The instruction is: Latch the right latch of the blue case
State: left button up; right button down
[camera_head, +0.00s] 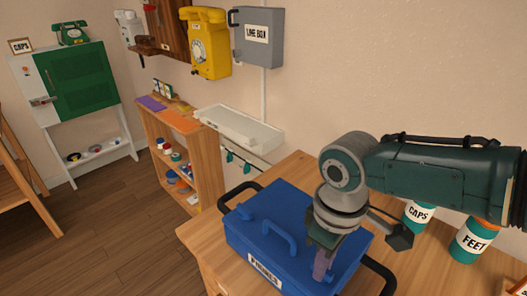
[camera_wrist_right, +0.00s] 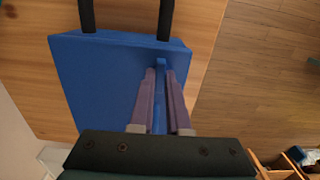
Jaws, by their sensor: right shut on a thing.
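The blue case (camera_head: 252,243) sits on the wooden table with its lid down. It has a blue top handle (camera_head: 280,237), a black side handle (camera_head: 378,272) and a front label reading PHONES. My right gripper (camera_head: 321,266) points down at the right front part of the case. In the wrist view the right gripper's purple fingers (camera_wrist_right: 162,98) close on a narrow blue piece, which appears to be the right latch (camera_wrist_right: 161,64). The gripper hides most of this piece in the head view, so whether it is fastened cannot be told. My left gripper is out of view.
A yellow phone (camera_head: 209,45) and grey line box (camera_head: 258,38) hang on the wall.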

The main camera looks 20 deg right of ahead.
jog(key=shift+m, duration=0.3)
jog(key=c, duration=0.9)
grip_release()
jog(key=shift+r, duration=0.1)
notch_tip(320, 180, up, 10)
jog(key=p, duration=0.3)
jog(key=shift+p, duration=0.3)
